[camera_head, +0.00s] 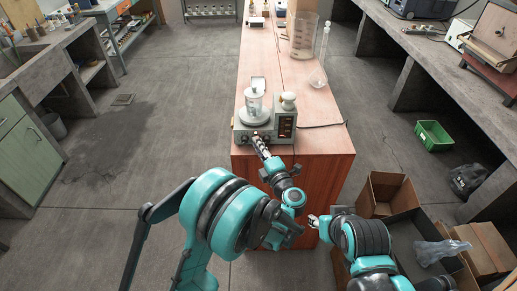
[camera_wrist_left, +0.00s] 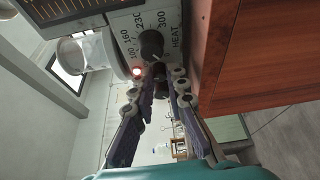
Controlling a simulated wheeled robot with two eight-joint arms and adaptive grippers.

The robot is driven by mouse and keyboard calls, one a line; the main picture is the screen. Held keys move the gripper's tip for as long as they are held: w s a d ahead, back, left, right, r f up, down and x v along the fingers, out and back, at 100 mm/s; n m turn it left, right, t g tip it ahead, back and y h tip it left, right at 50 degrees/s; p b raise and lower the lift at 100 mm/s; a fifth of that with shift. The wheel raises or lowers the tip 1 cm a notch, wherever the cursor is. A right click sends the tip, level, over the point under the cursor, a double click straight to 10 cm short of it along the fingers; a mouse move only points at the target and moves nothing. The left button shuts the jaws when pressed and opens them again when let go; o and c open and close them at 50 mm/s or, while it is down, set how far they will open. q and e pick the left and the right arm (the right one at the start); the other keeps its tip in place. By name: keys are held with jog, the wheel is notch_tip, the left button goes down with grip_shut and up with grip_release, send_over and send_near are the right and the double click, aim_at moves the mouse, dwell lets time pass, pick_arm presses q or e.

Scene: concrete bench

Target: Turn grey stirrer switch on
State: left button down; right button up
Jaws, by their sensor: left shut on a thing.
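The grey stirrer (camera_head: 283,144) stands on the near end of the wooden bench top with a glass beaker (camera_head: 255,106) on its round plate. Its front shows in the left wrist view, with a black heat knob (camera_wrist_left: 152,42) and a small lit red lamp (camera_wrist_left: 137,72). My left gripper (camera_head: 261,146) is at this front. In the wrist view its fingers (camera_wrist_left: 159,78) are closed around a small dark switch below the heat knob; the fingertips partly hide it. My right gripper (camera_head: 315,221) is low beside the bench's near end, away from the stirrer; its jaws are too small to read.
A glass cylinder (camera_head: 303,36) and a flask (camera_head: 318,78) stand farther back on the bench. A cable (camera_head: 322,126) runs right from the stirrer. Cardboard boxes (camera_head: 388,192) and a green crate (camera_head: 433,135) are on the floor at right. The bench top behind the stirrer is mostly clear.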

pick_arm(q)
jog(key=shift+m, duration=0.8)
jog(key=shift+t, duration=0.3)
jog(key=c, duration=1.5)
grip_release()
jog(key=shift+w, duration=0.1)
